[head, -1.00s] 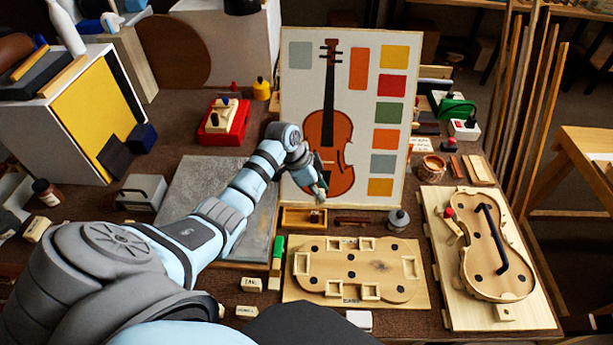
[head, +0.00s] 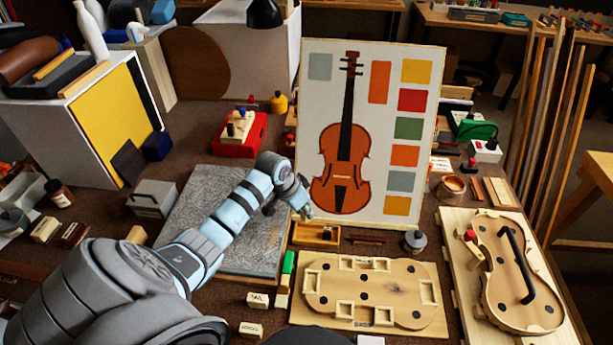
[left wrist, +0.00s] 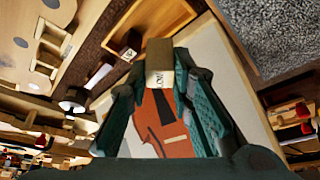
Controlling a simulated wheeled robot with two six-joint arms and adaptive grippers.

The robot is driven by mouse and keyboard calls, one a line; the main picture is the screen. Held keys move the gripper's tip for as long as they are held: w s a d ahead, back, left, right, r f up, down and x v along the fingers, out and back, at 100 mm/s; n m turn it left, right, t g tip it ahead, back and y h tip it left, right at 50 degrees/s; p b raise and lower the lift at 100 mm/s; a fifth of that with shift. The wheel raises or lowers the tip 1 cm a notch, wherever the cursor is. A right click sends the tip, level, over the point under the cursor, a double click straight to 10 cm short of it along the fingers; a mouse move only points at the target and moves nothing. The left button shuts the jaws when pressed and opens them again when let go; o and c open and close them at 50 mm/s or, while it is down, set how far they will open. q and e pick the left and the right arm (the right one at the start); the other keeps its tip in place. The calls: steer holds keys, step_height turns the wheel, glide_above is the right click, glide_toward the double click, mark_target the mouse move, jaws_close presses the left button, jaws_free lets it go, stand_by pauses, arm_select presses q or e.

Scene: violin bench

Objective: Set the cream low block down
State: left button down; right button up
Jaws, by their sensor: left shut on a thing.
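My left gripper (head: 305,211) hangs in front of the lower left of the violin picture board, above and near the small wooden tray (head: 316,243). In the left wrist view the gripper (left wrist: 163,85) is shut on the cream low block (left wrist: 160,78), which has dark lettering on its pale face. The block sits between the two green fingers. In the head view I cannot make the block out at the fingertips. The wooden tray also shows in the left wrist view (left wrist: 185,14), beyond the block. My right gripper is not in view.
The violin picture board (head: 425,130) stands close behind the gripper. A wooden mould plate (head: 415,325) lies in front right, with loose cream blocks (head: 257,299) on its left. A grey slab (head: 205,190) lies under my arm. A grey weight (head: 414,241) stands right.

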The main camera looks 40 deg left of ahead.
arm_select(q)
step_height(320, 180, down, 8)
steer(key=shift+f+b, duration=0.1)
steer(key=shift+b, duration=0.75)
steer(key=shift+f, duration=0.1)
steer(key=c, duration=1.4)
jaws_free()
steer(key=shift+r, duration=0.2)
